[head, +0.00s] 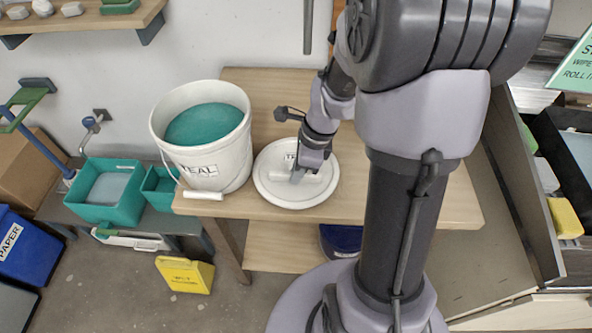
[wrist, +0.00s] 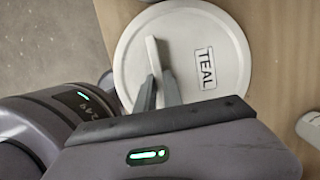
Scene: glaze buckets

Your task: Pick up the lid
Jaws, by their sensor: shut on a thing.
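The lid (head: 270,185) is a round white disc with a raised bar handle and a TEAL label. It is at the front part of the wooden table, just right of the bucket. In the wrist view the lid (wrist: 190,30) fills the upper middle. My gripper (head: 300,175) is over the lid and shut on its bar handle; it also shows in the wrist view (wrist: 160,88), one finger on each side of the handle. I cannot tell whether the lid touches the table. The arm hides part of the lid's far side in the head view.
A white bucket (head: 225,165) labelled TEAL, open with teal glaze inside, stands close left of the lid. The wooden table (head: 450,205) is bare to the right of my arm. Teal bins (head: 105,212) sit lower left, and a yellow wet-floor sign (head: 185,274) stands on the floor.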

